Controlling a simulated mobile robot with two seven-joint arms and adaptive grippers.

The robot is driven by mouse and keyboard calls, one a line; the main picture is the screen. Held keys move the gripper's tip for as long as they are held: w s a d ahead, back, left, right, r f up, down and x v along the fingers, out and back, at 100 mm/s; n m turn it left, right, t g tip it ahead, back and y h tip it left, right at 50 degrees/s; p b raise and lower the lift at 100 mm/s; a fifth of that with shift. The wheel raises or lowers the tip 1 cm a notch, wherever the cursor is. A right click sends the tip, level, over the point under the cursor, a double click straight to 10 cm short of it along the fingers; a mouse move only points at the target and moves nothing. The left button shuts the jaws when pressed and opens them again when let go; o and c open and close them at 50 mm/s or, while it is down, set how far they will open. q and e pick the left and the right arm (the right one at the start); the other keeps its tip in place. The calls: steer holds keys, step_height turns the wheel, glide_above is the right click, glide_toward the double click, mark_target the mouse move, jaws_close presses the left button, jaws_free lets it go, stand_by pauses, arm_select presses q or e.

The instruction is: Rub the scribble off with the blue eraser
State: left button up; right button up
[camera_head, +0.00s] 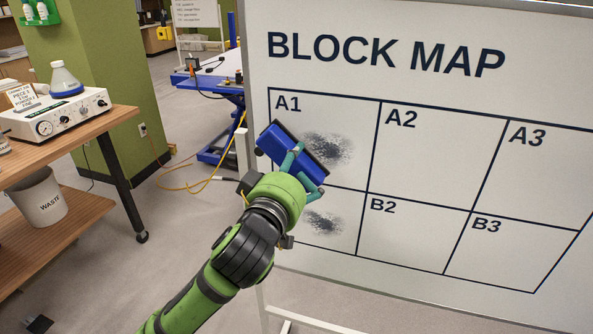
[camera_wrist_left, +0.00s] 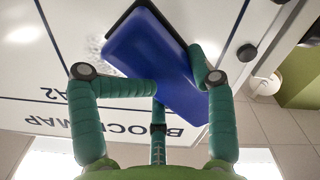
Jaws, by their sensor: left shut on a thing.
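The blue eraser (camera_head: 291,153), with a dark pad, is held at the whiteboard (camera_head: 420,30) in cell A1. It also shows in the left wrist view (camera_wrist_left: 155,55). My left gripper (camera_head: 306,169) is shut on it, with teal fingers around its body. Whether the pad touches the board is hard to tell. One dark scribble (camera_head: 333,147) lies in A1, just right of the eraser and partly behind it. A second dark scribble (camera_head: 325,222) lies in the cell below, whose label my arm hides. A faint grey smear (camera_wrist_left: 95,45) shows beside the eraser in the wrist view.
The board is headed BLOCK MAP, and cells A2, A3, B2 and B3 look clean. At left stands a wooden bench (camera_head: 105,128) with a white instrument (camera_head: 60,115) and flask, above a waste bin (camera_head: 40,198). A blue-framed table (camera_head: 222,90) and yellow cord are behind.

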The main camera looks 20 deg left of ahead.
mark_target(362, 162)
arm_select(q)
steer(key=shift+w, duration=1)
stand_by(0.4)
steer(key=shift+d, duration=0.1)
steer(key=shift+s+d, duration=0.15)
steer(key=shift+d, duration=1)
steer(key=shift+s+d, duration=0.1)
steer(key=shift+d, duration=1)
steer(key=shift+w+d, duration=0.1)
steer(key=shift+d, duration=2)
steer(key=shift+d+r, duration=0.1)
steer(key=shift+d, duration=1.1)
steer(key=shift+a, duration=0.1)
steer(key=shift+a, duration=0.1)
